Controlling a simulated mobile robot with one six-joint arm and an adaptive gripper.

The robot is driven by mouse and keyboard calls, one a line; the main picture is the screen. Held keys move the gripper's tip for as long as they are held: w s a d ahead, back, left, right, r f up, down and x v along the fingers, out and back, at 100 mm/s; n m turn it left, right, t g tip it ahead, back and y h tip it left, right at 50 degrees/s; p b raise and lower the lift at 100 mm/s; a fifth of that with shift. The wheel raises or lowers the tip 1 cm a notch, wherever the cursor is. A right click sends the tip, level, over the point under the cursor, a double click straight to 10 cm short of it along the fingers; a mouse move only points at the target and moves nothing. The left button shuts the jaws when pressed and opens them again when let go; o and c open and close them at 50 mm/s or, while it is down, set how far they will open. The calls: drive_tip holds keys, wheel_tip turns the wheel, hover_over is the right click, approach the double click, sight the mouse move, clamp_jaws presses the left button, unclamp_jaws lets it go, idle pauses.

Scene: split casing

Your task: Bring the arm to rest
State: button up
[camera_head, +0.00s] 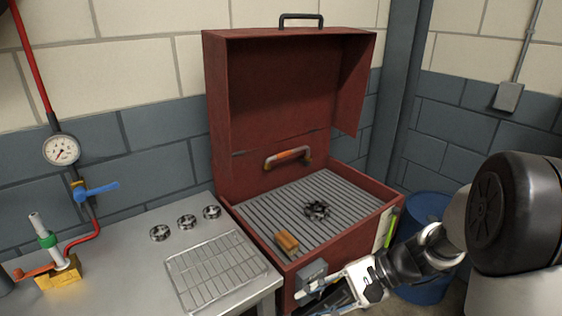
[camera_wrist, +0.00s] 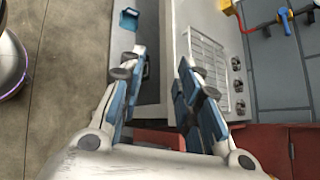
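My gripper (camera_head: 318,296) is at the bottom of the head view, in front of the red casing's (camera_head: 290,100) lower front corner. In the wrist view my gripper (camera_wrist: 158,75) has its two fingers well apart with nothing between them. Past the fingers are the floor strip and the front edge of the metal table (camera_wrist: 172,60). The casing's lid stands open, and its front wall also shows at the bottom right of the wrist view (camera_wrist: 275,150). My arm reaches in from the right in the head view. Part of the gripper is cut off by the lower edge.
On the casing's grate (camera_head: 345,205) lie a wooden-coloured block (camera_head: 287,242) and a dark star-shaped wheel (camera_head: 317,209). The table holds a wire rack (camera_head: 215,270) and three round metal parts (camera_head: 187,222). A blue barrel (camera_head: 425,208) stands right, near my arm. A valve pipe (camera_head: 95,192) runs left.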

drive_tip(key=s+d+r+n+t+h, duration=0.2)
drive_tip(key=s+r+n+h, duration=0.3)
drive_tip(key=s, duration=0.3)
drive_tip(key=s+d+r+n+t+h, duration=0.3)
drive_tip(key=s+d+r+n+h, duration=0.2)
drive_tip(key=s, duration=0.3)
drive_tip(key=shift+r+h, duration=0.35)
drive_tip(key=shift+h, duration=0.25)
